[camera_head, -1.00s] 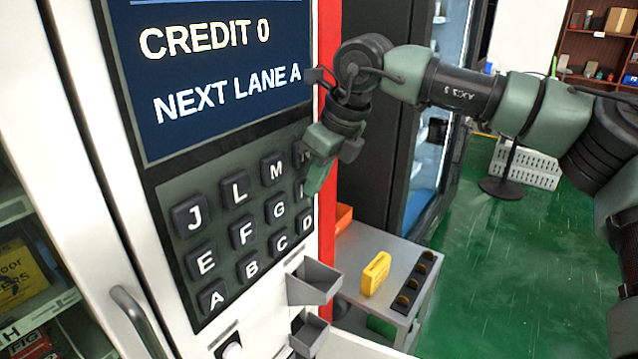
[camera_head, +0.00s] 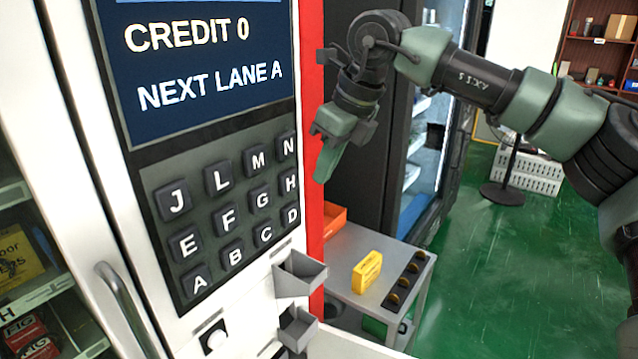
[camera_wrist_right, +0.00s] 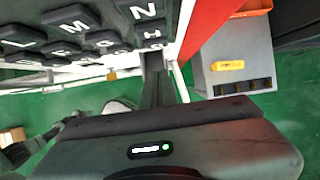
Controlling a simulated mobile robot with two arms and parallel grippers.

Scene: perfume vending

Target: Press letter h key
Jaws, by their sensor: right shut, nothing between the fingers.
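The H key (camera_head: 290,184) is a dark key with a white letter, in the right column of the keypad, below the N key (camera_head: 288,146) and above the D key (camera_head: 291,215). In the head view my right gripper (camera_head: 323,175) is shut and empty, just right of the H key and in front of the red side strip. The H key is fully visible there, with a gap to the fingertips. In the right wrist view the shut fingers (camera_wrist_right: 155,75) point toward the keypad's right column, and the H key (camera_wrist_right: 152,34) is near them. My left gripper is not in view.
The screen (camera_head: 205,70) above the keypad reads "CREDIT 0" and "NEXT LANE A". Grey trays (camera_head: 299,274) jut out below the keypad. A side table (camera_head: 350,245) with a yellow object (camera_head: 367,271) stands to the right. Green floor is open farther right.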

